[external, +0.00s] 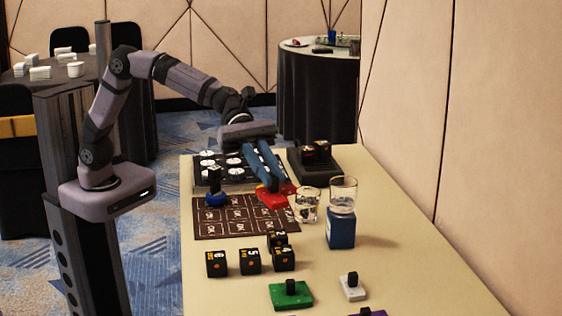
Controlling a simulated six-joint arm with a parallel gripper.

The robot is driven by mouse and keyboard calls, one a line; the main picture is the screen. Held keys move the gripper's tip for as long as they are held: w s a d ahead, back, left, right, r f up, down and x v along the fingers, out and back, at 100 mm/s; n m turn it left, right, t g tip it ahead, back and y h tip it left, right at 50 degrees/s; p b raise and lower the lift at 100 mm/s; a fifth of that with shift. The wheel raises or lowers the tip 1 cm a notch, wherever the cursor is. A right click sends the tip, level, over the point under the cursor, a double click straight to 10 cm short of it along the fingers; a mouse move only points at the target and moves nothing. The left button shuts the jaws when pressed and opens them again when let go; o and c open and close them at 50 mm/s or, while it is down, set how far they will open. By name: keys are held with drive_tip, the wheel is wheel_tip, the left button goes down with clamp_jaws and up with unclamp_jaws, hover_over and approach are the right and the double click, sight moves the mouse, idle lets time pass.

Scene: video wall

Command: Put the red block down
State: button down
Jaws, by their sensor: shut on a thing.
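The red block (272,201) is at the right part of the brown printed mat (240,229), left of a clear glass. My gripper (275,184) points down with its blue fingers shut on the red block. The fingers hide part of the block's top. I cannot tell whether the block touches the mat or hangs just above it. A blue block with a black knob (214,197) stands on the mat's left part.
A clear glass (307,206) stands close right; another (343,191) tops a blue box (341,231). Black numbered cubes (250,261), a green block (290,297) and white block (353,291) lie nearer. Behind are a white-disc tray (198,182) and dark tray (318,176). Table's right side is clear.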

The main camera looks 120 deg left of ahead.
drive_tip(key=s+a+n+y, duration=0.3)
drive_tip(key=a+y, duration=0.1)
drive_tip(key=a, duration=1)
drive_tip(key=s+a+n+y, duration=0.3)
drive_tip(key=a+n+y, duration=0.1)
drive_tip(key=a, duration=0.9)
drive_tip(key=s+a+n+y, duration=0.3)
drive_tip(key=a, duration=1.1)
drive_tip(key=shift+t, duration=0.4)
drive_tip(key=shift+w+f+b, duration=0.15)
drive_tip(key=shift+f+b, duration=1.15)
drive_tip(key=shift+f, duration=9)
drive_tip(key=shift+f, duration=0.2)
drive_tip(key=c, duration=1.7)
unclamp_jaws()
drive_tip(key=shift+r, duration=0.1)
